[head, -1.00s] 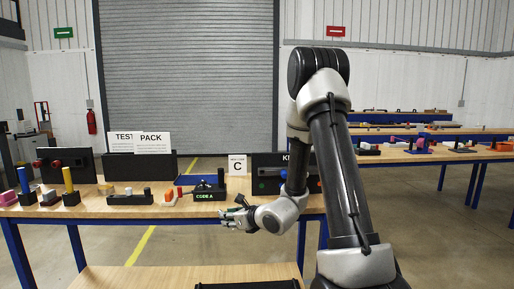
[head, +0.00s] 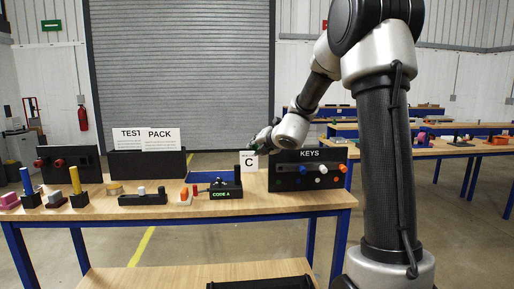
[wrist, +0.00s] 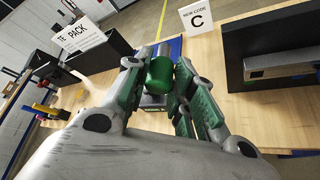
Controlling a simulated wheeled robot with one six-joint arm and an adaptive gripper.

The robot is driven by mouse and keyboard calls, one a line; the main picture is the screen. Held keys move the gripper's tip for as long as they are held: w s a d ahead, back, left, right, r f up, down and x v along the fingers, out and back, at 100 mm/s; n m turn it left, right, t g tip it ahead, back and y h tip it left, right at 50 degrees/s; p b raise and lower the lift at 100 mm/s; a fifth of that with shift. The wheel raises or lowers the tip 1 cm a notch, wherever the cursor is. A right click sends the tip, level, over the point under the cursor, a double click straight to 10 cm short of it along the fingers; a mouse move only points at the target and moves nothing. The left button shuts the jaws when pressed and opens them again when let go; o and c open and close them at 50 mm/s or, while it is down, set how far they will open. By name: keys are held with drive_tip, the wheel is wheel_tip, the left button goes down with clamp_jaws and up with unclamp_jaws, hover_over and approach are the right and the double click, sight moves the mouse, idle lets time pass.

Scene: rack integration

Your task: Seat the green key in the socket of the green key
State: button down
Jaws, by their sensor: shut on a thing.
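My gripper (wrist: 160,78) is shut on the green key (wrist: 160,72), a green cylinder held between its fingers in the wrist view. In the head view my gripper (head: 262,140) is above the table near the sign with a C, and the key is too small there to make out clearly. The black KEYS board (head: 308,186) stands to its right with several coloured knobs on its face. A black device with a lit CODE A display (head: 221,193) is below left of my gripper. I cannot tell which opening is the green key's socket.
The C sign (head: 249,162) stands between the device and the board. Black bins and TEST and PACK signs (head: 160,140) are at the back left. Orange, white, blue and yellow parts stand along the left of the table (head: 170,215). The table's front strip is clear.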

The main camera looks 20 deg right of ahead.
drive_tip(key=shift+s, duration=0.15)
drive_tip(key=s+d+f, duration=0.3)
drive_tip(key=d+f, duration=0.8)
drive_tip(key=shift+f, duration=0.15)
idle(0.9)
idle(0.4)
drive_tip(key=shift+w+d, duration=0.25)
drive_tip(key=shift+w, duration=0.6)
drive_tip(key=shift+w+d, duration=0.2)
drive_tip(key=shift+w, duration=0.65)
idle(1.0)
drive_tip(key=c, duration=1.1)
unclamp_jaws()
